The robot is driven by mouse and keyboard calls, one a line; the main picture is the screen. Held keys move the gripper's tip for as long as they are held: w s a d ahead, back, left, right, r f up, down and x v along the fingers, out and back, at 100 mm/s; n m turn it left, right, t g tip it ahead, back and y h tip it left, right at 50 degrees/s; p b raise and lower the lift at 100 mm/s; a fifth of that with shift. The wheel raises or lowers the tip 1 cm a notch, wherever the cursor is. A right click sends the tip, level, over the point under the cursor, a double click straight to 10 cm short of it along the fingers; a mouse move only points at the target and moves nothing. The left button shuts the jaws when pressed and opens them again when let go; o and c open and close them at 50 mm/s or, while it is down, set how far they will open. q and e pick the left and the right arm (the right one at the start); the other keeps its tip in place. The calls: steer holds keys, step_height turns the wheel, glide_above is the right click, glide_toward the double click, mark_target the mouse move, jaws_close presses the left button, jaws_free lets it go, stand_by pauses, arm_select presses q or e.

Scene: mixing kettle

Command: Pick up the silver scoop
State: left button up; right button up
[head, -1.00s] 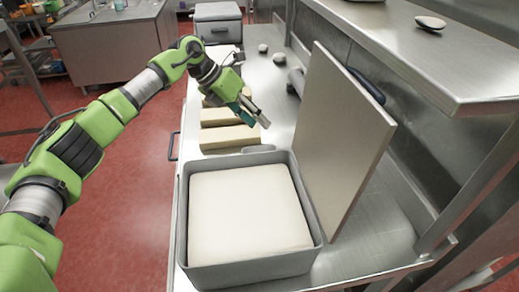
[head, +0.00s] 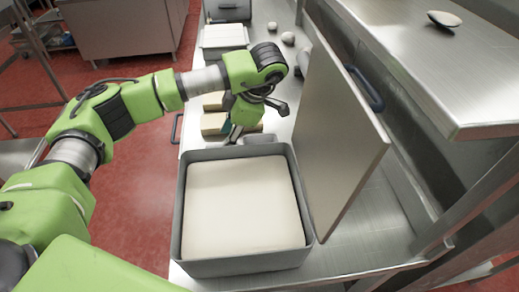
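A grey metallic piece that looks like the silver scoop (head: 262,139) lies on the steel counter, just behind the far rim of the grey bin; the rim and my gripper hide much of it. My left gripper (head: 234,136) points down beside its left end, close to the counter. Whether it touches the piece is unclear. Its fingertips are small and partly hidden, so I cannot tell how far they are apart. My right gripper is out of view.
The grey bin (head: 183,215) holds a pale, flat-topped mass. A tall panel (head: 335,140) leans upright along its right side. Tan blocks (head: 213,122) lie behind my gripper. A steel shelf (head: 410,60) overhangs at right. Small round things (head: 288,39) sit farther back.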

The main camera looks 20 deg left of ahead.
mark_target(221, 144)
arm_select(q)
steer(key=shift+s+a+f+p, duration=0.1)
steer(key=shift+a+f+p, duration=0.15)
steer(key=shift+f+p, duration=0.1)
steer(key=p+x, duration=0.1)
steer(key=x, duration=0.3)
steer(key=shift+s+a+f+p, duration=0.15)
steer(key=shift+a+f+p, duration=0.15)
steer(key=shift+p, duration=0.1)
steer(key=shift+d, duration=0.1)
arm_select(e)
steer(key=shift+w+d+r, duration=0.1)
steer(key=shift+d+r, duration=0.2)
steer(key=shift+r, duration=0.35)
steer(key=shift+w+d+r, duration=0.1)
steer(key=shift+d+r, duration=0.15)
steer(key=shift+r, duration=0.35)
arm_select(q)
jaws_close()
